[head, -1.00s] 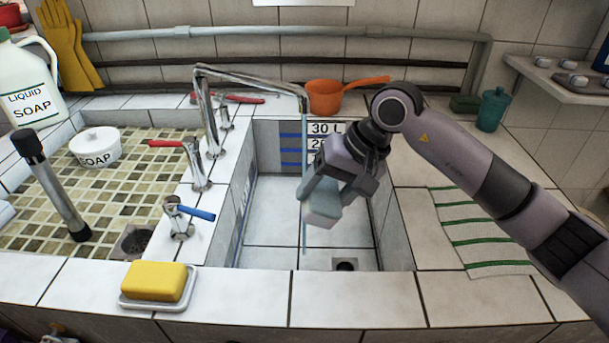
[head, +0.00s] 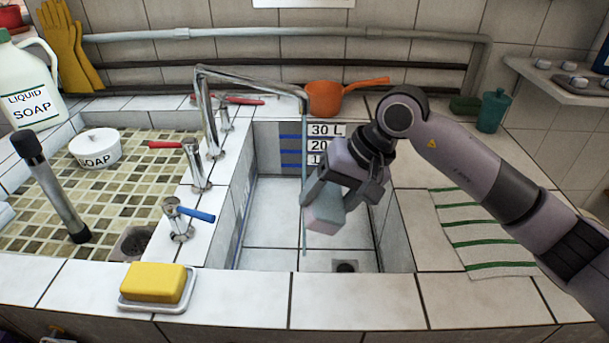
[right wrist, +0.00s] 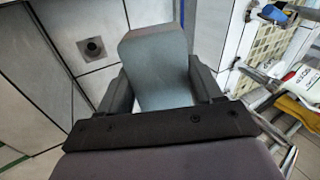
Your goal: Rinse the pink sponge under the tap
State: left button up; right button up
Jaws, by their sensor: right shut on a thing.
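My right gripper (head: 335,195) is shut on a sponge (head: 325,214), a block with a grey-teal face and a pinkish side, held inside the deep tiled basin above its floor. In the right wrist view the sponge (right wrist: 156,72) sits between both dark fingers, its face grey-teal. The chrome tap (head: 208,115) has its long spout reaching over the basin. A thin bluish water stream (head: 304,150) falls from the spout end along the left side of the sponge and gripper. I cannot tell whether it touches the sponge. My left gripper is not in view.
The basin has white tiled walls (head: 395,235) and a floor drain (head: 345,266). An orange pan (head: 325,98) stands behind; a striped cloth (head: 480,235) lies right.

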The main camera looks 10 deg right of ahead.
jog(key=shift+r, duration=0.1)
dwell(0.4)
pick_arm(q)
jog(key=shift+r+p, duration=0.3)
pick_arm(e)
jog(key=shift+s+d+r, duration=0.2)
jog(key=shift+s+r, duration=0.45)
jog(key=shift+s, duration=0.15)
jog(key=shift+s+d+r, duration=0.15)
jog(key=shift+s+r, duration=0.5)
jog(key=shift+s, duration=0.15)
jog(key=shift+s+d+r, duration=0.2)
jog(key=shift+s+r, duration=0.45)
jog(key=shift+s, duration=0.15)
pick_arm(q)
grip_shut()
